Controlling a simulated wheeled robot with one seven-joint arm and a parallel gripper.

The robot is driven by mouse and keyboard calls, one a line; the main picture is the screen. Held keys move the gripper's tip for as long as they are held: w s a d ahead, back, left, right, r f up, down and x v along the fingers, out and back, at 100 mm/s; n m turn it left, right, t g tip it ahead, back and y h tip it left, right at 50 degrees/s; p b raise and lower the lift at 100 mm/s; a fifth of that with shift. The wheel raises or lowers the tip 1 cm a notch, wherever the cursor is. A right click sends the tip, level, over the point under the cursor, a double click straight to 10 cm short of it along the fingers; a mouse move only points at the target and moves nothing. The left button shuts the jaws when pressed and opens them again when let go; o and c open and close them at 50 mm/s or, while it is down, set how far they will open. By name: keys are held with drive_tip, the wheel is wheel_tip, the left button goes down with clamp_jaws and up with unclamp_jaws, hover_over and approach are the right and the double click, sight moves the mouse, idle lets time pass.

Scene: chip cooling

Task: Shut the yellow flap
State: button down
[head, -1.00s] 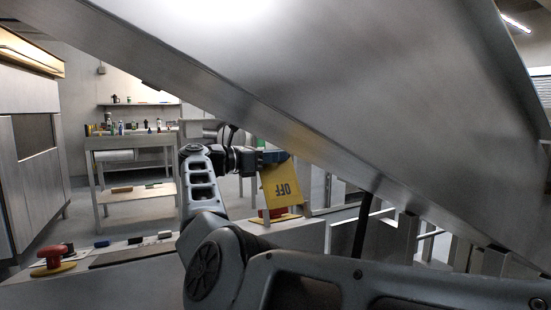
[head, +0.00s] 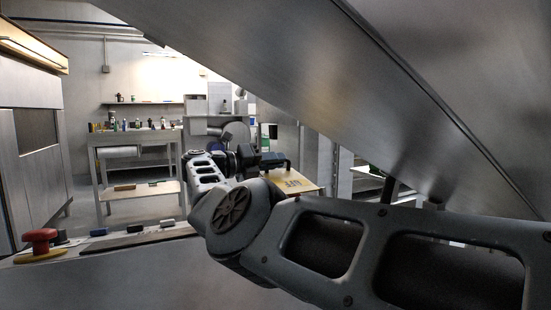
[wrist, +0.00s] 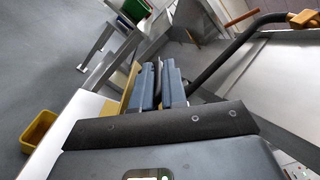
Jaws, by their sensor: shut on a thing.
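The yellow flap (head: 292,182) with dark "OFF" lettering is right of centre in the head view. It looks tilted close to flat, and my arm hides its lower part. My gripper (head: 272,160) is at its far upper edge, shut on it. In the wrist view, my gripper's blue-grey fingers (wrist: 157,84) are close together, with a strip of the yellow flap (wrist: 131,88) along their left side. The grip itself is mostly hidden.
A large sloping metal hood (head: 330,90) hangs over the arm. A red button (head: 40,240) sits on the ledge at the left. A workbench (head: 135,138) stands behind. The wrist view shows a dark bent tube (wrist: 225,55) and a yellow bin (wrist: 40,129).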

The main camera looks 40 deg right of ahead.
drive_tip(key=shift+w+f+n, duration=0.2)
drive_tip(key=shift+f+n, duration=0.4)
drive_tip(key=shift+n, duration=0.6)
drive_tip(key=c, duration=1.4)
unclamp_jaws()
drive_tip(key=shift+c, duration=0.2)
